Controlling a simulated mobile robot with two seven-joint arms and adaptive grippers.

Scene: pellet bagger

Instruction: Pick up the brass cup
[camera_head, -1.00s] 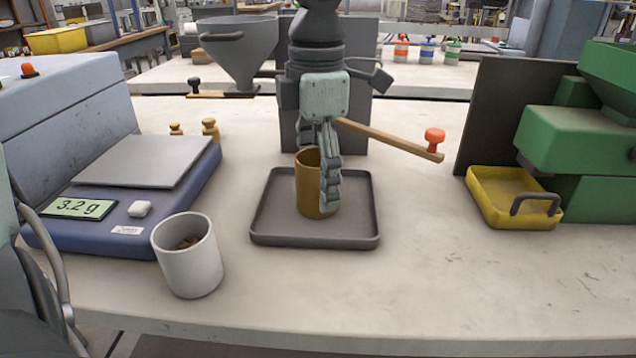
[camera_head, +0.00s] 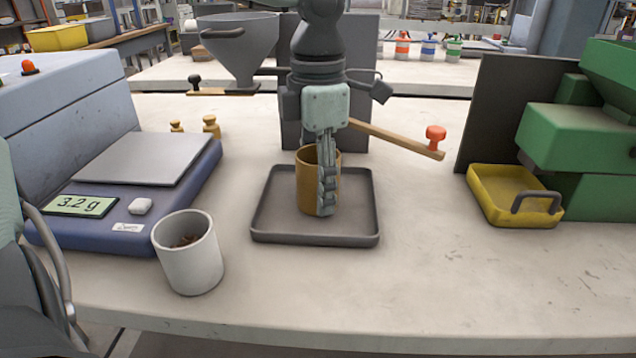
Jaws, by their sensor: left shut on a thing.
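The brass cup (camera_head: 308,190) stands upright on the dark grey tray (camera_head: 263,215) in the middle of the table. My left gripper (camera_head: 326,195) points down from above and is shut on the cup at its right side. Its fingers cover part of the cup's front and right wall, so I cannot see exactly how they sit on the rim. The cup's base appears to be at the tray floor. My right gripper is not in view.
A white cup (camera_head: 188,262) with brown pellets stands left of the tray, by the blue scale (camera_head: 110,220) reading 3.2 g. A wooden lever with a red knob (camera_head: 435,136) reaches out behind my gripper. A yellow bin (camera_head: 493,206) stands right. The table's front right is clear.

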